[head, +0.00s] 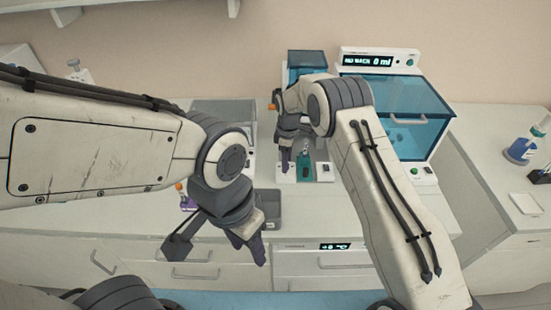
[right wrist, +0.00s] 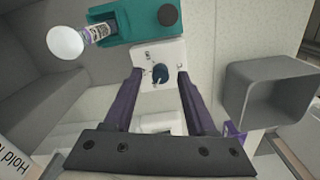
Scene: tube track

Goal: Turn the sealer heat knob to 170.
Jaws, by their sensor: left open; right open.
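The dark blue knob (right wrist: 160,74) sits on a small white panel (right wrist: 173,53) in the right wrist view. A teal block (right wrist: 133,22) adjoins this panel. I cannot read any scale or setting on the knob. My right gripper (right wrist: 159,78) is open, with its purple fingers on either side of the knob; I cannot tell whether they touch it. In the head view the right gripper (head: 285,161) points down at the white-based unit (head: 313,178) with the teal part (head: 304,167). My left gripper (head: 249,243) is open and empty, over the counter's front edge.
A grey open bin (right wrist: 266,92) is beside the right gripper in its wrist view. A labelled vial with a white round top (right wrist: 66,42) sits at the teal block. Behind stands a blue-windowed cabinet (head: 400,110) with a "NO RACK 0 ml" display (head: 368,61).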

